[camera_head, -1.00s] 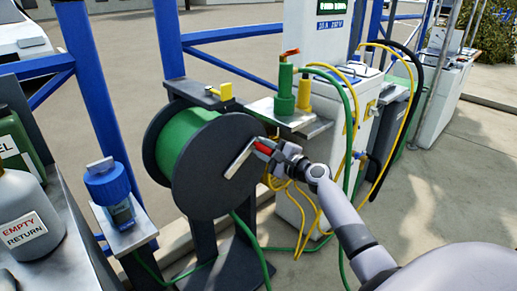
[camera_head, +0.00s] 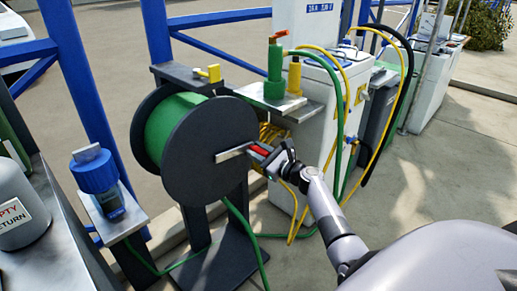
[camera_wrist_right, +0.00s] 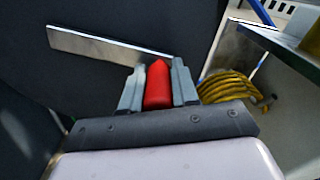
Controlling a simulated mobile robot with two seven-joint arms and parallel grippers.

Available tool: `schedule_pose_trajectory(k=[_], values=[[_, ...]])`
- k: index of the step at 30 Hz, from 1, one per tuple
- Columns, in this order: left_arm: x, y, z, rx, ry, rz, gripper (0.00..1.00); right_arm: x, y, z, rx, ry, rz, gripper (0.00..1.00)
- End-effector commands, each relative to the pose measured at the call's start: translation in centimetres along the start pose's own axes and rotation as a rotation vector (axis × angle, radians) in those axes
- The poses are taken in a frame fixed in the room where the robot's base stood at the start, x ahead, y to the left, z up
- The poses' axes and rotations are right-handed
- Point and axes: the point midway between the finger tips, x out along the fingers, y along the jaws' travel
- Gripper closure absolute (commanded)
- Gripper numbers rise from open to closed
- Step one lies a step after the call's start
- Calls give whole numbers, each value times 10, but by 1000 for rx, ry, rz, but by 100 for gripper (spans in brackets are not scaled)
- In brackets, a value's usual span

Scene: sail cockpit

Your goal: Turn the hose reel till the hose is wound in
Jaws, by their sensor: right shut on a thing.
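The hose reel (camera_head: 193,172) stands left of centre in the head view, with dark round side plates on a dark stand. Green hose (camera_head: 165,128) is wound on its drum, and a green length runs from the reel's foot along the ground. A flat metal crank (camera_head: 232,153) lies across the reel's face, with a red handle (camera_wrist_right: 157,84) at its outer end. My right gripper (camera_head: 263,151) is shut on the red handle, at the right edge of the reel. In the right wrist view the fingers stand on either side of the handle. My left gripper is not in view.
A metal shelf (camera_head: 290,107) with a green and a yellow fitting is behind the reel. A white cabinet (camera_head: 318,122) with hanging yellow and green hoses stands right of it. A blue-capped device (camera_head: 97,178) stands at left. Blue posts rise behind the reel.

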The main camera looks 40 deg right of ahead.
Motion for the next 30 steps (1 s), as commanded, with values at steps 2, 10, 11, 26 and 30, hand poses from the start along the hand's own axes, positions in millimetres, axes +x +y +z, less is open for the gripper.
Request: schedule_pose_trajectory(k=[2,10,11,26,30], values=[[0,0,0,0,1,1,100,0,1,-2,16,2,1,100],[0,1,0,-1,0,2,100,0,2,-4,29,2,2,100],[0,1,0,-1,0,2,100,0,2,-4,29,2,2,100],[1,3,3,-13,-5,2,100,0,2,-3,27,1,1,45],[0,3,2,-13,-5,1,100,-4,2,-3,27,2,1,45]])
